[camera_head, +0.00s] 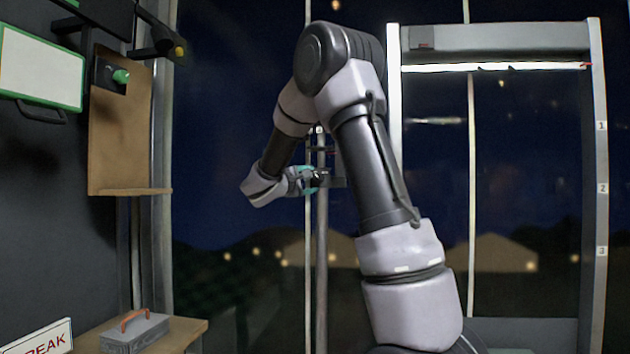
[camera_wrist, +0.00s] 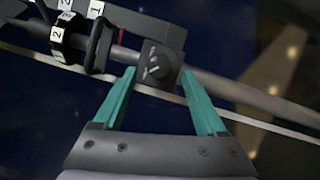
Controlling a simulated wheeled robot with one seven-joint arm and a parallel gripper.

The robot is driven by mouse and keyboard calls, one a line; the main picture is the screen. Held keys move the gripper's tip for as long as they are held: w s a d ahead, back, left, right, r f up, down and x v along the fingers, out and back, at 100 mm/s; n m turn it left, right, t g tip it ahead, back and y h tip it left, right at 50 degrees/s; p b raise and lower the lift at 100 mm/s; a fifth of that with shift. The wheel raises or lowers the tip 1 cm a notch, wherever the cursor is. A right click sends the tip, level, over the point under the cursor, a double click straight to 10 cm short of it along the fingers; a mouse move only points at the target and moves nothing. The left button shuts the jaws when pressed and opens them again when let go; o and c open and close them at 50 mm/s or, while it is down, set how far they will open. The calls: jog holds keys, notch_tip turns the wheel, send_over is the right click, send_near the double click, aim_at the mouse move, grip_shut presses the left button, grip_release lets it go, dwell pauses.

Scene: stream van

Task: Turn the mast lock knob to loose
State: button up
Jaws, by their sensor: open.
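In the wrist view, a small round dark-grey knob (camera_wrist: 159,68) with a pale ridge across it sits on a dark square block. The block is on the grey mast (camera_wrist: 222,86), which runs slantwise across this view. My gripper (camera_wrist: 159,73) is open. Its two teal fingers reach towards the block, one to either side of the knob, with a gap between each finger and the knob; I cannot tell their depth. In the head view, my gripper (camera_head: 311,180) is beside the upright mast (camera_head: 322,255); the knob is too small to make out there.
A dark collar (camera_wrist: 66,36) with white number labels is on the mast, left of the block. At left are a brown board (camera_head: 115,145) with a green button (camera_head: 121,76) and a grey box (camera_head: 136,335) with an orange handle. A grey frame (camera_head: 598,190) stands at right.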

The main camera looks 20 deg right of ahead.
jog(key=v, duration=0.7)
jog(key=shift+s+a, duration=0.15)
jog(key=shift+a, duration=0.1)
jog(key=s+d+f+m+g+y, duration=0.3)
jog(key=s+f+m+g+y, duration=0.1)
jog(key=s, duration=0.6)
jog(key=s+d+f+m+g+y, duration=0.3)
jog(key=s+f+y, duration=0.15)
jog(key=s, duration=0.55)
jog(key=s+a+f+m+t+y, duration=0.1)
jog(key=s+a+m+t+y, duration=0.2)
jog(key=a, duration=1.1)
jog(key=s+m+y, duration=0.3)
jog(key=s+y, duration=0.3)
jog(key=s, duration=0.2)
jog(key=shift+a+t, duration=0.2)
jog(key=shift+t, duration=0.1)
